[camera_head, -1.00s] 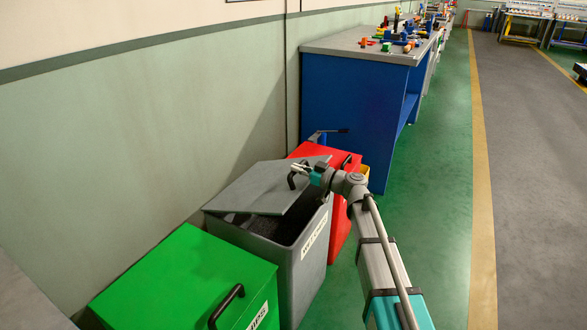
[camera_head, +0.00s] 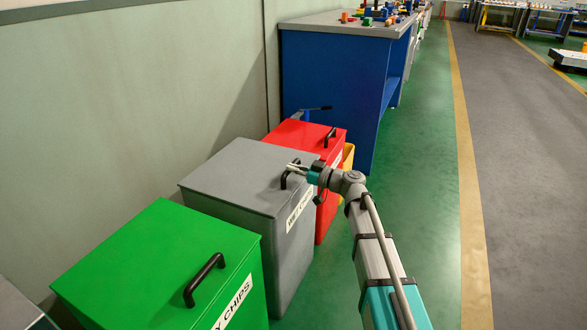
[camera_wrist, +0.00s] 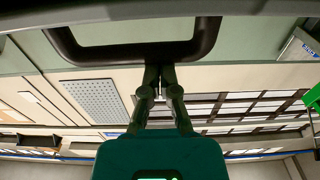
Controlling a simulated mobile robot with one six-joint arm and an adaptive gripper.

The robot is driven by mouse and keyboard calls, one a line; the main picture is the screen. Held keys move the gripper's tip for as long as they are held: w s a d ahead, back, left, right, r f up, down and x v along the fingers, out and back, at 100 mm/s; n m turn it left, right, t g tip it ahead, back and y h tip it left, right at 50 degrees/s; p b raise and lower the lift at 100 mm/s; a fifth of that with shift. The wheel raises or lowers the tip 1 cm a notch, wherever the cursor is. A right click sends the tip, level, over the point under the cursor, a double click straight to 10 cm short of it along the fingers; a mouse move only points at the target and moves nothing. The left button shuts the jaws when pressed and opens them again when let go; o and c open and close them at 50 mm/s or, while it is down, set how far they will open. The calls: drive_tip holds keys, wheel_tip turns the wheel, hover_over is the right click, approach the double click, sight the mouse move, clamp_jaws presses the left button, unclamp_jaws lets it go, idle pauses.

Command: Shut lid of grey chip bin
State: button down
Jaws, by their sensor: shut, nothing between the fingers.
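My gripper (camera_head: 292,166) is shut and empty, right at this handle. In the wrist view my gripper's (camera_wrist: 158,68) closed fingers reach up to a dark handle bar (camera_wrist: 100,54); whether they touch it I cannot tell.
The green bin (camera_head: 155,262) with its black handle stands in front, its lid flat. The red bin (camera_head: 307,137) stands behind, close to the grey one. A blue workbench (camera_head: 332,90) is farther back. The green floor (camera_head: 432,200) to the right is clear.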

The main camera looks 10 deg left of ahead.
drive_tip(key=shift+r+p, duration=0.1)
drive_tip(key=shift+p, duration=0.25)
drive_tip(key=shift+d+r+p, duration=0.1)
drive_tip(key=shift+r+p, duration=0.25)
drive_tip(key=shift+r, duration=0.05)
drive_tip(key=shift+s+d+r+p, duration=0.1)
drive_tip(key=shift+d+r+p, duration=0.1)
drive_tip(key=shift+r+p, duration=0.55)
drive_tip(key=shift+s+d+r+p, duration=0.1)
drive_tip(key=shift+d+r+p, duration=0.05)
drive_tip(key=shift+r+p, duration=0.6)
drive_tip(key=s+d+f+b, duration=0.2)
drive_tip(key=d+f+b, duration=0.3)
drive_tip(key=d, duration=0.3)
drive_tip(key=shift+f, duration=0.15)
drive_tip(key=shift+d, duration=0.1)
